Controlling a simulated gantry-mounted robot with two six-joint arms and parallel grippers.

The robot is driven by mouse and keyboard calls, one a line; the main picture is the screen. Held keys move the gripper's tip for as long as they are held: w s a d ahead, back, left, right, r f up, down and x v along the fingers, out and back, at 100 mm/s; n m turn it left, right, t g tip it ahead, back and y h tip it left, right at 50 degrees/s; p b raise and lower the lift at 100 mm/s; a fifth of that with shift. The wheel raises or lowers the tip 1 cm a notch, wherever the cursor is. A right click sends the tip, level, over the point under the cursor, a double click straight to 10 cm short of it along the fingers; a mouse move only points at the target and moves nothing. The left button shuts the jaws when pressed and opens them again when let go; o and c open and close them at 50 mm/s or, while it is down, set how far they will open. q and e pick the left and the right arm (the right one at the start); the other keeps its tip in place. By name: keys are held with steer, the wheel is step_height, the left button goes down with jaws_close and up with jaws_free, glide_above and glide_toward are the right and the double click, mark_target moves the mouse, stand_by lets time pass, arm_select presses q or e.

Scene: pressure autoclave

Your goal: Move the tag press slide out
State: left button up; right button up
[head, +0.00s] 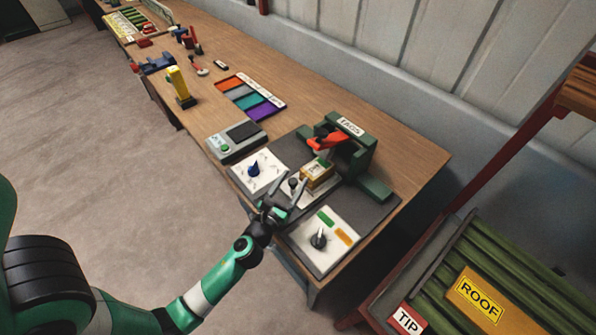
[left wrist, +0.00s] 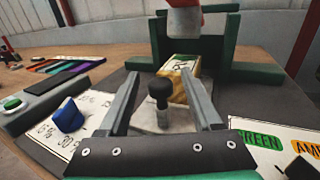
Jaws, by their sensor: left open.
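The tag press (head: 352,160) is a dark green frame with a red lever (head: 328,139) and a TAGS label, on a dark mat. Its slide (head: 303,194) is a pale plate with a black knob (left wrist: 161,89) on a short post at the front. A yellow block (head: 318,173) sits behind the knob, in front of the press frame. My left gripper (head: 290,193) is open at the front of the slide. In the left wrist view its fingers (left wrist: 160,80) stand either side of the knob, with visible gaps. My right gripper is out of view.
A white dial panel with a blue knob (head: 254,169) lies left of the slide. A panel with green and orange labels (head: 323,241) lies to the right. A grey device (head: 235,141) and colored trays (head: 250,95) stand farther left. A ROOF-labelled rack (head: 480,294) is at lower right.

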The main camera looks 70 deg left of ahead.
arm_select(q)
steer(key=x, duration=0.3)
steer(key=shift+w+a, duration=0.15)
steer(key=shift+w, duration=0.1)
jaws_close()
stand_by(1.2)
